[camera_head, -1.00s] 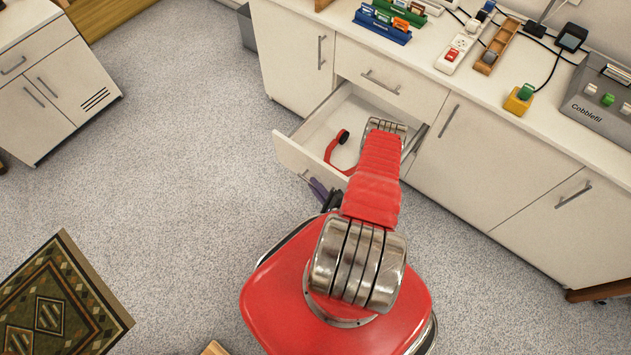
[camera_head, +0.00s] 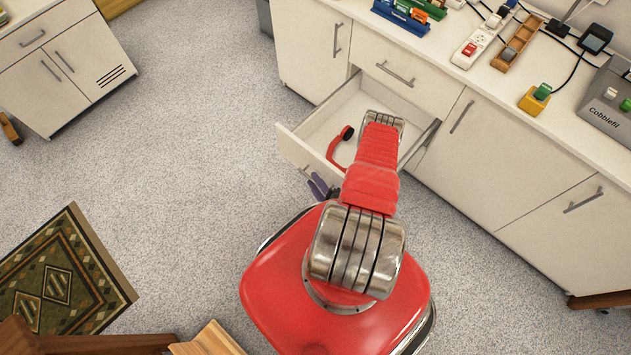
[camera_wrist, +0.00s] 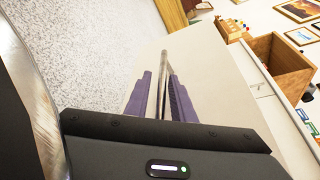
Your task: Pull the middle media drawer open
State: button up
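The middle media drawer, seen by its white front (camera_head: 287,147), stands well out from the cabinet. Its bar handle (camera_head: 304,169) is on the front face, and a red headset (camera_head: 337,147) lies inside. My gripper (camera_head: 320,187) is at this handle, outside the drawer front. In the wrist view, the purple fingers of my gripper (camera_wrist: 162,95) lie on both sides of the metal handle bar (camera_wrist: 164,62) and appear shut on it. The drawer front (camera_wrist: 205,65) lies beyond the fingers. My arm hides part of the drawer.
A closed drawer (camera_head: 395,72) is above the open one, with closed cabinet doors (camera_head: 500,140) to the right. The counter carries a power strip (camera_head: 478,45) and a grey box (camera_head: 607,100). A wooden piece (camera_head: 210,340) is near my base. Floor to the left is clear, with a rug (camera_head: 60,275).

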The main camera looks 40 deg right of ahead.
jog(key=shift+o, duration=0.5)
jog(key=shift+w+r, duration=0.1)
jog(key=shift+r, duration=0.1)
jog(key=shift+r, duration=4.85)
